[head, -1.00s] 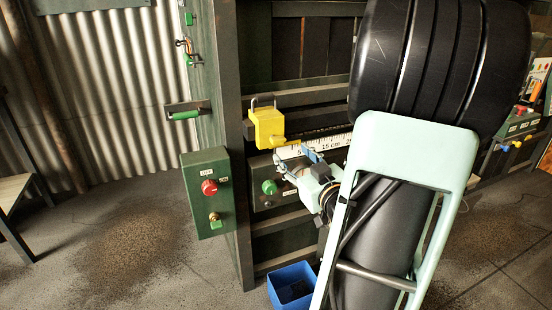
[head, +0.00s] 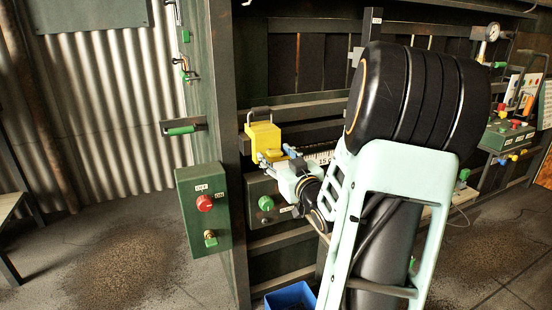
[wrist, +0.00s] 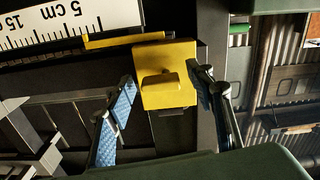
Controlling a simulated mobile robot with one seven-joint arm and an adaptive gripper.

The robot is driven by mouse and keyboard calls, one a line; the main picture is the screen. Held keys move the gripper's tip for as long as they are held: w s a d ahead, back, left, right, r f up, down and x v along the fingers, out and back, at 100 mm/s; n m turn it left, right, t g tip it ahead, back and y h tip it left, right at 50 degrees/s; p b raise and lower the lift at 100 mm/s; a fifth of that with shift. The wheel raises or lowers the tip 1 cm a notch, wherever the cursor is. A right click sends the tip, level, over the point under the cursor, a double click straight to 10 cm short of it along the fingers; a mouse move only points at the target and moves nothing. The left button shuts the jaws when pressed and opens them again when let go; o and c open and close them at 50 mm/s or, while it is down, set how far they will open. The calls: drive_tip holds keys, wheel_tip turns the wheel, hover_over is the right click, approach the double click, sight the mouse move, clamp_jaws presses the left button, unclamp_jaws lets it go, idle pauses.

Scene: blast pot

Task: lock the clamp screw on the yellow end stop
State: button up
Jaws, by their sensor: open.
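The yellow end stop (head: 262,135) is a block on the green frame, with a dark loop on top in the head view. It fills the middle of the wrist view (wrist: 167,58), where a yellow tab (wrist: 160,84) sticks out from its face; I cannot tell if this tab is the clamp screw. My gripper (head: 276,154) is open, at the lower right front of the stop. In the wrist view its blue-padded fingers (wrist: 163,80) stand on either side of the block and tab. I see nothing held between them, and contact is unclear.
A white scale (head: 320,157) lies beside the stop and also shows in the wrist view (wrist: 70,22). A green control box (head: 203,210) with a red button hangs at the left. A green knob (head: 266,203) sits below, and a blue bin (head: 290,297) stands on the floor.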

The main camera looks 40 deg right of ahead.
drive_tip(key=c, duration=1.2)
drive_tip(key=shift+o, duration=0.2)
drive_tip(key=m+p, duration=0.3)
drive_tip(key=shift+m, duration=0.3)
drive_tip(key=m+p, duration=0.1)
drive_tip(key=m, duration=0.1)
drive_tip(key=m+p, duration=0.2)
drive_tip(key=m, duration=0.1)
drive_tip(key=shift+a+f+p, duration=0.1)
drive_tip(key=shift+a+p, duration=0.1)
drive_tip(key=shift+p, duration=0.1)
drive_tip(key=m+p, duration=0.3)
drive_tip(key=m, duration=0.2)
drive_tip(key=shift+w+a+f, duration=0.1)
drive_tip(key=shift+a+f+m+p, duration=0.15)
drive_tip(key=shift+m+p, duration=1.1)
drive_tip(key=shift+m, duration=0.95)
